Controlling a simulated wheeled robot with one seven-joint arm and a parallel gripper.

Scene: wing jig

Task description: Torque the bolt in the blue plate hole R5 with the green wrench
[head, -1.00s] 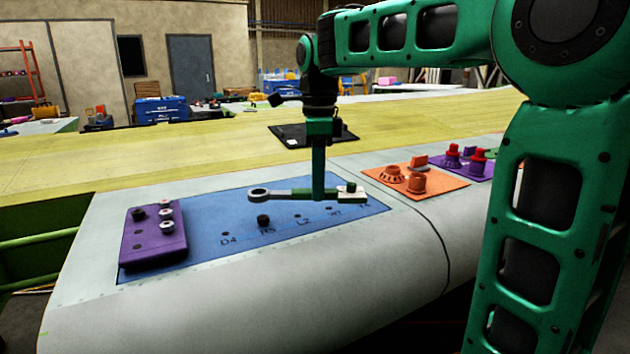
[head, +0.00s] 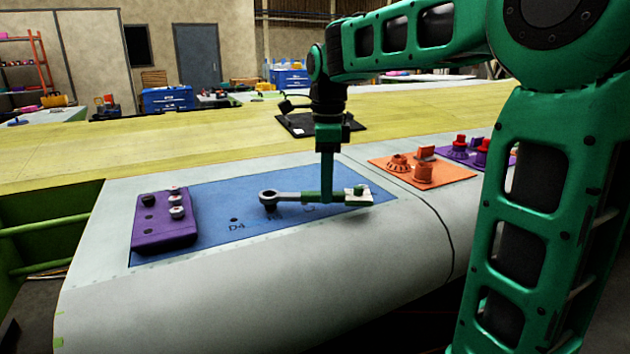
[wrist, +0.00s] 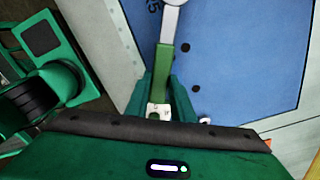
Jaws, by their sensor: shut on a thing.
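My gripper (head: 326,196) is shut on the green-handled part of the wrench (head: 288,196), which lies level above the blue plate (head: 215,212). The wrench's grey ring end points left, and a pale block-like end points right. The ring overlaps the dark bolt (head: 270,208) at R5 in the head view; I cannot tell whether it is around the bolt or just above it. In the wrist view the wrench (wrist: 164,65) runs up from between my fingers, the ring is cut off by the top edge, and the R5 label is partly visible beside it.
A purple block (head: 150,238) with several bolts stands at the plate's left end. An orange plate (head: 445,176) and a purple plate (head: 461,160) with fittings lie to the right. A black tray (head: 300,126) lies behind. Plate hole D4 (head: 234,220) is clear.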

